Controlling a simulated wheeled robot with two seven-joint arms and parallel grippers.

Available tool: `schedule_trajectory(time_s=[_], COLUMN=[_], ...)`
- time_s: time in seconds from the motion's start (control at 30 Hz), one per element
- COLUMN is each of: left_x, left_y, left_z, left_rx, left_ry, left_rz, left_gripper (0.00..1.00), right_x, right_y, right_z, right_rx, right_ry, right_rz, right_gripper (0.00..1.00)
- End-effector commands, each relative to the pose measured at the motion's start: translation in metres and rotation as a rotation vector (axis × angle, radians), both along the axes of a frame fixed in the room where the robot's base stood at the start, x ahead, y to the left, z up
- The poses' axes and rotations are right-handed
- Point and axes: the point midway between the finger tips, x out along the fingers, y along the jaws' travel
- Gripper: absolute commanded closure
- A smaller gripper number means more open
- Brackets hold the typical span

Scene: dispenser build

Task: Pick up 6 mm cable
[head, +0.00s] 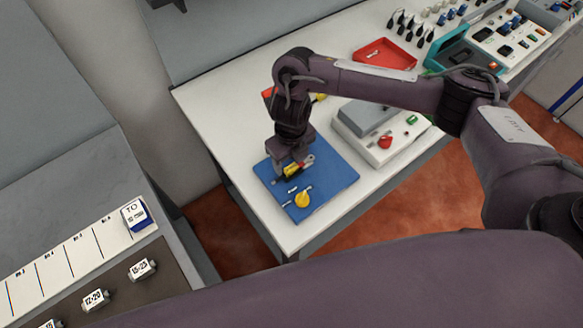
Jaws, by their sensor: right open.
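My right gripper (290,168) points down over the blue mat (332,180) on the white table; it is open. A yellow, black and red item (293,171) lies right at its fingertips, and the gripper partly hides it. A yellow knob-like piece (302,200) and small grey-white pieces (292,190) lie on the mat in front of the gripper. Several black cable-like pieces (404,22) stand in a row at the back of the table. I cannot tell which thing is the 6 mm cable. My left gripper is not in view.
A grey-white box with a red knob (385,142) stands right of the mat, below my right forearm. A red tray (384,55) and a teal case (450,45) lie farther back. A counter with number labels (96,299) is at lower left.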

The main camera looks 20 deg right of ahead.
Motion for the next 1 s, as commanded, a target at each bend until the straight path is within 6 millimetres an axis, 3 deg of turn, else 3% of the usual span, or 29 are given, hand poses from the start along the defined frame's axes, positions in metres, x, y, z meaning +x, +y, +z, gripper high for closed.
schedule_trajectory(time_s=[0.2,0.47,0.83,1.0], left_x=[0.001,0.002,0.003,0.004], left_y=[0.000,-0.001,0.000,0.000], left_z=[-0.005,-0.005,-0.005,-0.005], left_rx=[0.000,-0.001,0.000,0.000], left_ry=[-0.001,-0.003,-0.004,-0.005], left_rz=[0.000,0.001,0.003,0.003], left_gripper=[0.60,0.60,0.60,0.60], right_x=[0.000,0.000,0.000,0.000], right_y=[0.000,0.000,0.000,0.000], right_z=[-0.024,-0.026,-0.025,-0.025], right_rx=[0.001,0.000,0.000,0.001], right_ry=[0.000,-0.001,-0.001,-0.002], right_rz=[0.000,0.000,0.000,0.000], right_gripper=[0.40,0.40,0.87,0.89])
